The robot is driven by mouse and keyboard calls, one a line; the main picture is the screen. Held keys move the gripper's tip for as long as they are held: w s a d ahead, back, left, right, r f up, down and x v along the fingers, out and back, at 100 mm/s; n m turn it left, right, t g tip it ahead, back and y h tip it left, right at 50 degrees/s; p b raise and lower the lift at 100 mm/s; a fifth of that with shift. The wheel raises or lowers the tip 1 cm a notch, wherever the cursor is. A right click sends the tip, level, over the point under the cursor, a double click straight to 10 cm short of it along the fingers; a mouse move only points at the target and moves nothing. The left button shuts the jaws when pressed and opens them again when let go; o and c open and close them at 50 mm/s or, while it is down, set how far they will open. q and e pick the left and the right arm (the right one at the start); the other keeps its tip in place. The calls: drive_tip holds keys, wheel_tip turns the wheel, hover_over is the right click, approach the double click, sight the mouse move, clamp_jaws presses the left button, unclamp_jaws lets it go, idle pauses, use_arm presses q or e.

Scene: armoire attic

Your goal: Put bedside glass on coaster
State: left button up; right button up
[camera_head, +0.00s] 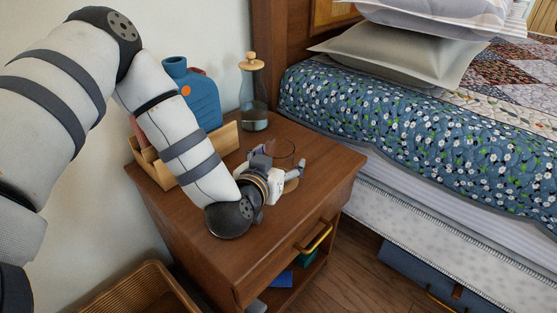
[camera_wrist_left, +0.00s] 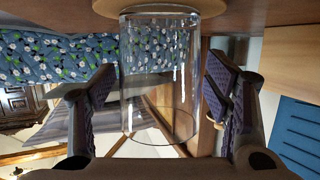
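The clear bedside glass (camera_head: 284,150) is on the nightstand, in front of my left gripper (camera_head: 279,170). The left wrist view is upside down. There the glass (camera_wrist_left: 160,85) is upright between the two finger pads, with a narrow gap on the right side. The fingers look apart and not pressed on it. The glass's base is at the round tan coaster (camera_wrist_left: 150,8); it appears to stand on it. In the head view part of the coaster (camera_head: 292,186) shows beside the gripper, which hides much of it. My right gripper is not in view.
On the nightstand (camera_head: 330,165), a carafe with a wooden stopper (camera_head: 254,95) stands behind the glass. A wooden organizer (camera_head: 222,139) and a blue bottle (camera_head: 200,98) are behind my left arm. The bed (camera_head: 430,140) is to the right. A wicker basket (camera_head: 135,292) is below left.

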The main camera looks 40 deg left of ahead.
use_arm(q)
drive_tip(key=shift+s+r, duration=0.1)
drive_tip(key=shift+r, duration=0.15)
drive_tip(key=p+v, duration=0.2)
drive_tip(key=v, duration=0.7)
drive_tip(key=shift+s, duration=0.15)
drive_tip(key=shift+s+d+r+p, duration=0.25)
drive_tip(key=shift+s+r+p, duration=0.3)
drive_tip(key=shift+p, duration=0.3)
drive_tip(key=shift+s+d+p, duration=0.15)
drive_tip(key=shift+s+p, duration=0.2)
drive_tip(key=shift+s, duration=0.2)
drive_tip(key=shift+f, duration=0.2)
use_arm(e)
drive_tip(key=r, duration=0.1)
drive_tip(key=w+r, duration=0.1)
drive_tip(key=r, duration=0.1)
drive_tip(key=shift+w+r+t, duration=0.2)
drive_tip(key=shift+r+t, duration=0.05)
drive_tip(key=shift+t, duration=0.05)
